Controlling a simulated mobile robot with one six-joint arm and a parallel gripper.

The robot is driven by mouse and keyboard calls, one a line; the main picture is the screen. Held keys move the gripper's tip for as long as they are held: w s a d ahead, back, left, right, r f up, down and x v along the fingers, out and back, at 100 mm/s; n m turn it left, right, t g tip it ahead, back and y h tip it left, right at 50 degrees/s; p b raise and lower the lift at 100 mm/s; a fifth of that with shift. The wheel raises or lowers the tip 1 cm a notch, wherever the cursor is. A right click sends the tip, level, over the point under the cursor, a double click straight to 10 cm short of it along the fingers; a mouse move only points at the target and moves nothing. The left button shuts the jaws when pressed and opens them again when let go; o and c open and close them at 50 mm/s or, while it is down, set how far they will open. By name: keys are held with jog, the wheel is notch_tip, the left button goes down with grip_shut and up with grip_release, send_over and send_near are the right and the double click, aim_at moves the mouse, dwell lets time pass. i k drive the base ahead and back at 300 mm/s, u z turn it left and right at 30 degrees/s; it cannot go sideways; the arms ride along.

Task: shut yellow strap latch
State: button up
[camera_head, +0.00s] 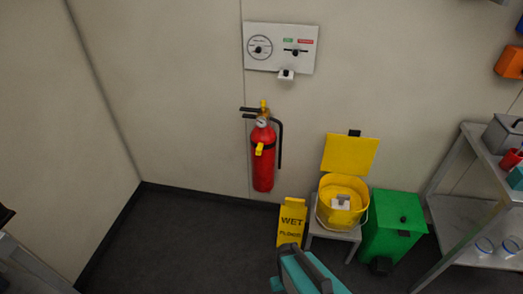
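A red fire extinguisher (263,172) hangs upright on the wall in the head view, left of the yellow bin. A dark strap (270,146) runs around its upper body. A small yellow latch (259,149) sits at the front of this strap, tilted and seeming to stick out from it. It is too small to tell whether it is fastened. Another yellow part shows at the extinguisher's top, above a round gauge.
A yellow bin (325,218) with its lid raised stands on a grey stool. A yellow WET sign (291,222), a green bin (394,235) and a metal shelf (451,220) stand near it. Floor at left is clear.

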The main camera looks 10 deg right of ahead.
aim_at(259, 149)
jog(key=u, duration=0.05)
jog(key=i, duration=0.95)
jog(key=z, duration=0.45)
jog(key=k, duration=0.15)
jog(key=u, duration=2.45)
